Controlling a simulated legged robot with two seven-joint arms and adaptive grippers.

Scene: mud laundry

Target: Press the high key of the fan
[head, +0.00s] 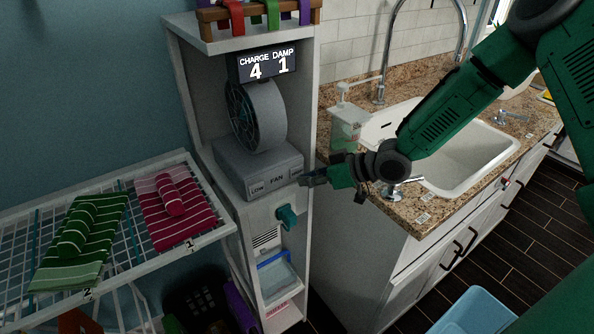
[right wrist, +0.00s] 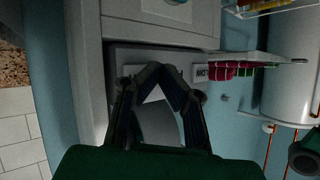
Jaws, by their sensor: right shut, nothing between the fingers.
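The grey fan (head: 262,113) stands in a narrow white cabinet, on a grey box (head: 243,165) whose front edge is lettered. The low key (head: 257,189) is at the left of that edge and FAN is in the middle. The high key at the right end is mostly hidden by my right gripper (head: 308,180). This gripper is shut and empty, its tips at the box's right front corner; I cannot tell whether they touch. In the right wrist view the shut fingertips (right wrist: 166,72) are before the box front, with the low key (right wrist: 200,73) to their right.
A display (head: 268,65) above the fan reads CHARGE 4, DAMP 1. A teal knob (head: 287,216) sits below the box. A rack (head: 120,243) with green and red striped cloths is left. The counter (head: 437,208) with a sink (head: 460,160) and soap bottle (head: 345,130) is right.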

